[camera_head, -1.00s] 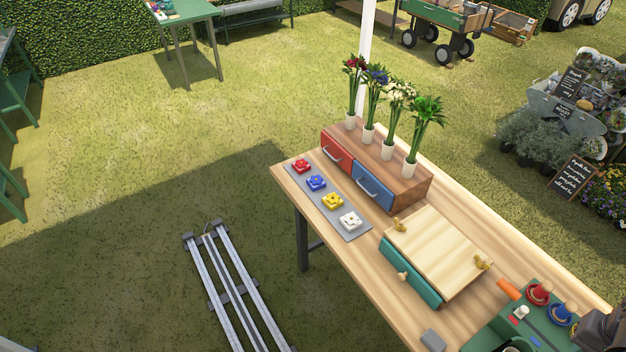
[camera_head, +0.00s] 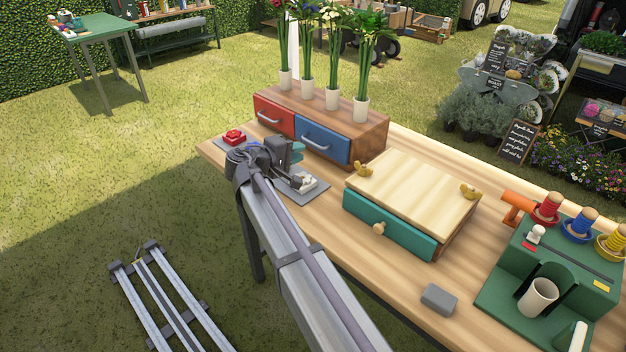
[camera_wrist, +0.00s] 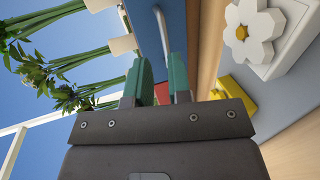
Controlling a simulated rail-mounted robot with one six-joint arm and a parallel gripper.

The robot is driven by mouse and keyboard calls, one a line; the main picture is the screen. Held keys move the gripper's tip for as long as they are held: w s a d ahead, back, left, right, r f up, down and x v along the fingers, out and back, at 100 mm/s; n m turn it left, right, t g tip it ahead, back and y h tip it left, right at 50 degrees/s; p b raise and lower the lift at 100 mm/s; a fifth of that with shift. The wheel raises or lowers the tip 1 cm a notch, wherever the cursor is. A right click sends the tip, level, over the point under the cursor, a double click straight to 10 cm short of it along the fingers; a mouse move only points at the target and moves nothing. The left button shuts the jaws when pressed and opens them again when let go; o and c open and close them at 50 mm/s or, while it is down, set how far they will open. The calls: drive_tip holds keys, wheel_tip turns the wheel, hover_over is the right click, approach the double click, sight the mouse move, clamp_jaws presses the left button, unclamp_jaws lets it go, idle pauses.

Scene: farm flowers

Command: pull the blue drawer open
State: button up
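The blue drawer (camera_head: 338,152) is shut, in the right half of the front of a wooden box (camera_head: 371,142), with a silver bar handle (camera_head: 325,142). My gripper (camera_head: 297,152) is in front of it, near the handle's left end. In the wrist view the teal fingers of my gripper (camera_wrist: 161,80) are apart, with a gap between them. The silver handle (camera_wrist: 161,30) shows just beyond that gap, in front of the blue drawer face (camera_wrist: 147,20). Whether the fingers reach around the handle's end cannot be told.
The red drawer (camera_head: 273,117) is beside it, shut. Vases of flowers (camera_head: 332,98) stand on the box. Flower blocks, including a white one (camera_head: 307,184), lie below my arm.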

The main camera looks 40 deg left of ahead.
sight(315, 145)
drive_tip(key=shift+s+a+f+t+y, duration=0.15)
drive_tip(key=shift+s+a+f, duration=0.1)
drive_tip(key=shift+s+a, duration=0.2)
drive_tip(key=shift+s+a+f+t+y, duration=0.2)
drive_tip(key=shift+s+a, duration=0.1)
drive_tip(key=shift+a, duration=0.15)
drive_tip(key=shift+r, duration=0.25)
drive_tip(key=shift+w, duration=0.1)
drive_tip(key=b+x, duration=0.2)
drive_tip(key=x, duration=0.8)
drive_tip(key=shift+w+d+f, duration=0.15)
drive_tip(key=shift+w+d, duration=0.05)
drive_tip(key=shift+w, duration=0.1)
clamp_jaws()
